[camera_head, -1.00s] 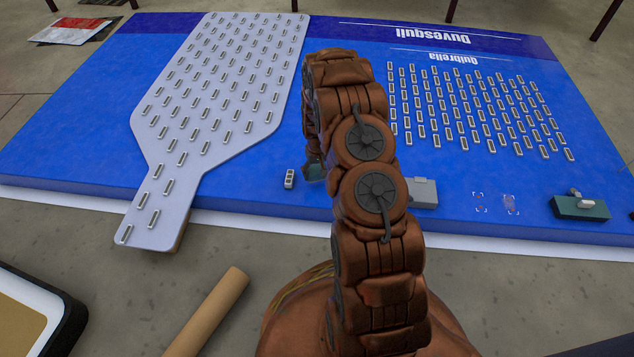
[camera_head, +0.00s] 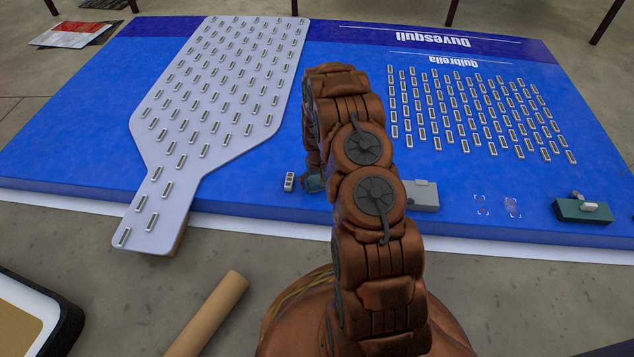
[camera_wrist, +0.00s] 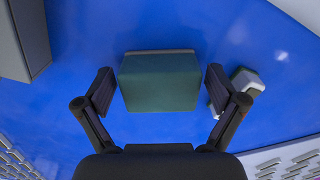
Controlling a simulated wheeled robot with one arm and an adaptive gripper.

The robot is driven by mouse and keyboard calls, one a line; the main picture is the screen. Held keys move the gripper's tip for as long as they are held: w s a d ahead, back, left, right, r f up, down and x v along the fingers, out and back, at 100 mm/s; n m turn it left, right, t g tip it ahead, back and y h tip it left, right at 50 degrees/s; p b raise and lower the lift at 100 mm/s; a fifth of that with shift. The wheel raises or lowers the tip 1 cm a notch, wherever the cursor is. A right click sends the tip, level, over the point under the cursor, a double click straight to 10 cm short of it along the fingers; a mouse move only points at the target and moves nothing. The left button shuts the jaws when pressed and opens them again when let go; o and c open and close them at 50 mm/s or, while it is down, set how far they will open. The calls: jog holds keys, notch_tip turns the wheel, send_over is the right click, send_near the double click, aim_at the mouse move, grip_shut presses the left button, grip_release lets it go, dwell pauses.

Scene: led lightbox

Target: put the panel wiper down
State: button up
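The panel wiper looks to be a teal block (camera_wrist: 160,82) with a thin grey strip along its far edge in the wrist view. It lies between my gripper's (camera_wrist: 160,88) two dark fingers. A narrow strip of blue shows on each side, so the fingers look open and apart from it. In the head view a small part of the teal block (camera_head: 314,185) shows by the blue board's (camera_head: 250,197) near edge, left of my arm. It appears to rest on the board, but its underside is hidden. My arm hides most of my gripper there.
A grey box (camera_head: 421,194) stands on the other side.

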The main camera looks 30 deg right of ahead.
aim_at(317, 180)
dwell(0.4)
notch_tip(317, 180, up, 12)
jog(key=p, duration=0.4)
jog(key=s+a+r+n, duration=0.1)
jog(key=s+a+r, duration=0.35)
jog(key=r, duration=0.25)
jog(key=s+a+r+g, duration=0.1)
jog(key=s+a+r, duration=0.2)
jog(key=a+r, duration=0.3)
jog(key=s+a+r+n, duration=0.1)
jog(key=s+a+r, duration=0.3)
jog(key=r, duration=0.4)
jog(key=s+a+r, duration=0.3)
jog(key=s, duration=0.5)
jog(key=s+a+r+n+g, duration=0.1)
jog(key=s+a+r, duration=0.2)
jog(key=s, duration=0.6)
jog(key=s+a+r+g, duration=0.1)
jog(key=s+a+r, duration=0.2)
jog(key=s, duration=0.6)
jog(key=shift+a+r+n, duration=0.4)
jog(key=shift+r, duration=0.4)
jog(key=shift+w, duration=0.1)
